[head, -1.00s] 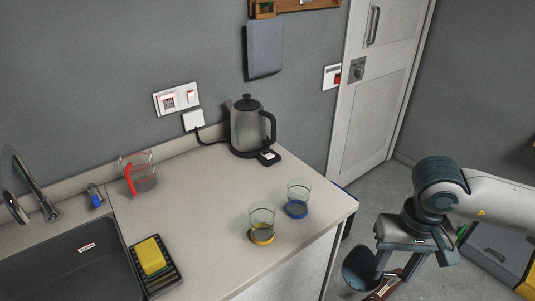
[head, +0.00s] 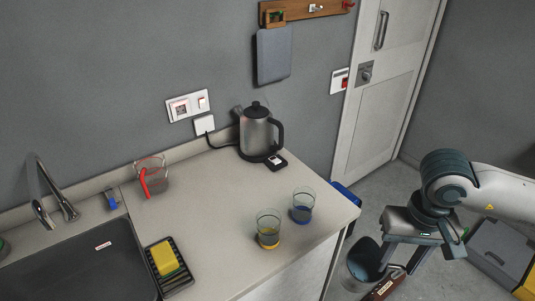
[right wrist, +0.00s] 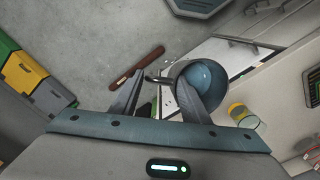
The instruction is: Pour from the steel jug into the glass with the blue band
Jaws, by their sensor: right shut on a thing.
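My right gripper (head: 397,266) is shut on the handle of the steel jug (head: 364,262), beyond the counter's right end and over the floor. In the right wrist view the handle lies between the fingertips (right wrist: 160,82), and the jug's round open mouth (right wrist: 205,76) faces the camera; what is inside is unclear. The glass with the blue band (head: 302,208) stands upright on the counter near its right end, left of the jug and apart from it. A glass with a yellow band (head: 269,231) stands close beside it, nearer the front edge. My left gripper is out of view.
A kettle (head: 258,133) stands at the back of the counter (head: 222,205). A measuring cup (head: 152,178), a sponge (head: 164,260) and the sink (head: 75,262) are to the left. A brown bar (right wrist: 137,68) shows below the gripper. A door (head: 385,95) is behind.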

